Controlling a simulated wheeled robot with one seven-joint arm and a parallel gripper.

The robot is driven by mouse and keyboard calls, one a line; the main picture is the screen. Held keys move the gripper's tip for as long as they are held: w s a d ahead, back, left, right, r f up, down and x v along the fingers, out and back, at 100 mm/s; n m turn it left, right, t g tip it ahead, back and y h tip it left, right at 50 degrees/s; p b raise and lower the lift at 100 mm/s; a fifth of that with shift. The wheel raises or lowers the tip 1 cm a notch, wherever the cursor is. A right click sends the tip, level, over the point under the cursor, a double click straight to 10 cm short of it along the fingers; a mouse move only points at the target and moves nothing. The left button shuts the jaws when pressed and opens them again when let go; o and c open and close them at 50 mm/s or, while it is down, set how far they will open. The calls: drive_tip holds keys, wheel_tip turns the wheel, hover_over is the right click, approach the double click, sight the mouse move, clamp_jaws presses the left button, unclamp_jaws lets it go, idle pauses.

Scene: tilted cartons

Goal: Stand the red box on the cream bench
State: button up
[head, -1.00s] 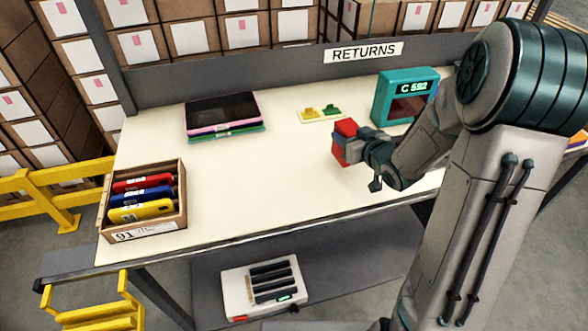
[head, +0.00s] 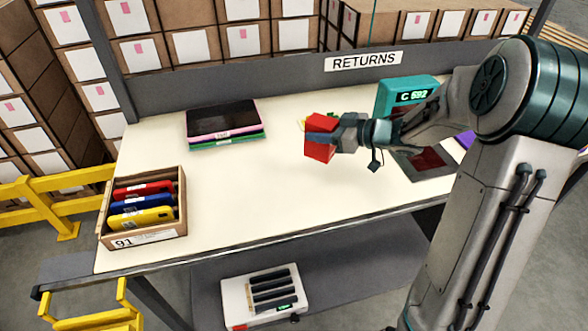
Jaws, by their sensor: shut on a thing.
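The red box (head: 319,150) is in my gripper (head: 330,142) in the head view, right of the middle of the cream bench (head: 240,190). My gripper comes from the right and is shut on the box, with a grey finger across its near face. The box looks slightly tilted and seems to be above the bench top. I cannot tell the exact gap beneath it.
A wooden crate (head: 150,237) with red, blue and yellow devices stands at the left end. Stacked tablets (head: 224,122) lie at the back. A teal device (head: 404,92) stands at the back right, partly behind my arm. The bench's front middle is clear.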

drive_tip(key=shift+s+a+f+b, duration=0.35)
drive_tip(key=shift+s+a+f, duration=0.1)
drive_tip(key=shift+a+f, duration=0.85)
drive_tip(key=shift+s+a+f+b, duration=0.35)
drive_tip(key=shift+a+f, duration=0.65)
drive_tip(key=shift+f, duration=0.55)
drive_tip(key=shift+s+a+f+b, duration=0.3)
drive_tip(key=shift+s+a+f, duration=0.2)
drive_tip(key=shift+a+f, duration=0.8)
drive_tip(key=shift+d+f, duration=0.15)
drive_tip(key=shift+f, duration=0.15)
drive_tip(key=o, duration=1.2)
drive_tip(key=shift+c, duration=0.2)
